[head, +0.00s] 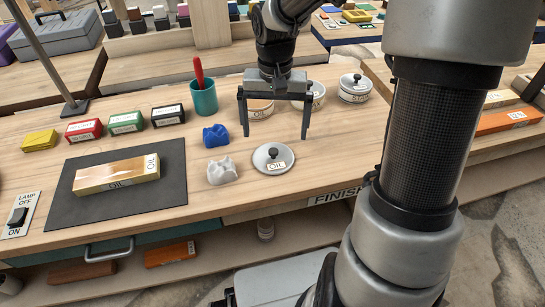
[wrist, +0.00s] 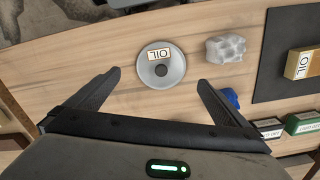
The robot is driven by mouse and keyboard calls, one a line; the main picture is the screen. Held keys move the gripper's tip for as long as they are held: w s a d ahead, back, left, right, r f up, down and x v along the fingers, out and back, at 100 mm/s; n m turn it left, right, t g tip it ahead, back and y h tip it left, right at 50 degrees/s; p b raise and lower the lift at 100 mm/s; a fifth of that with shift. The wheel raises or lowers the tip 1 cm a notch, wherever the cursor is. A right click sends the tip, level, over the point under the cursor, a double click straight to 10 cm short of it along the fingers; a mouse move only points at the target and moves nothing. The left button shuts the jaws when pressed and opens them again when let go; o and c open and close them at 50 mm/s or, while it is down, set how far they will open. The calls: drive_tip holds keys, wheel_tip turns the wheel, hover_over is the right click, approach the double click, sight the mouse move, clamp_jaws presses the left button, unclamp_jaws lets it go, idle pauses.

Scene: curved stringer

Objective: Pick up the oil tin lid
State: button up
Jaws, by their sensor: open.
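The oil tin lid (head: 273,158) is a round grey metal disc with a dark knob and a white OIL label. It lies flat on the wooden bench near the front edge. In the wrist view the lid (wrist: 161,65) sits beyond the fingertips, roughly between their lines. My gripper (head: 274,135) is open and empty, fingers pointing down, above and behind the lid in the head view. In the wrist view both fingers of my gripper (wrist: 158,76) are spread wide.
A white crumpled lump (head: 222,172) and a blue one (head: 215,136) lie left of the lid. A teal cup (head: 204,99) stands behind them. A dark mat (head: 130,200) bears an OIL-labelled block (head: 117,175). A lidded tin (head: 354,89) stands at back right. Bench right of the lid is clear.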

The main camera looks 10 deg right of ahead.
sight(273, 150)
wheel_tip(273, 150, down, 4)
drive_tip(key=shift+r+b, duration=0.1)
drive_tip(key=shift+b, duration=0.3)
drive_tip(key=f, duration=0.1)
drive_tip(key=f+b, duration=0.1)
drive_tip(key=f, duration=0.3)
drive_tip(key=shift+w+b, duration=0.4)
drive_tip(key=shift+c, duration=0.4)
drive_tip(key=c, duration=0.7)
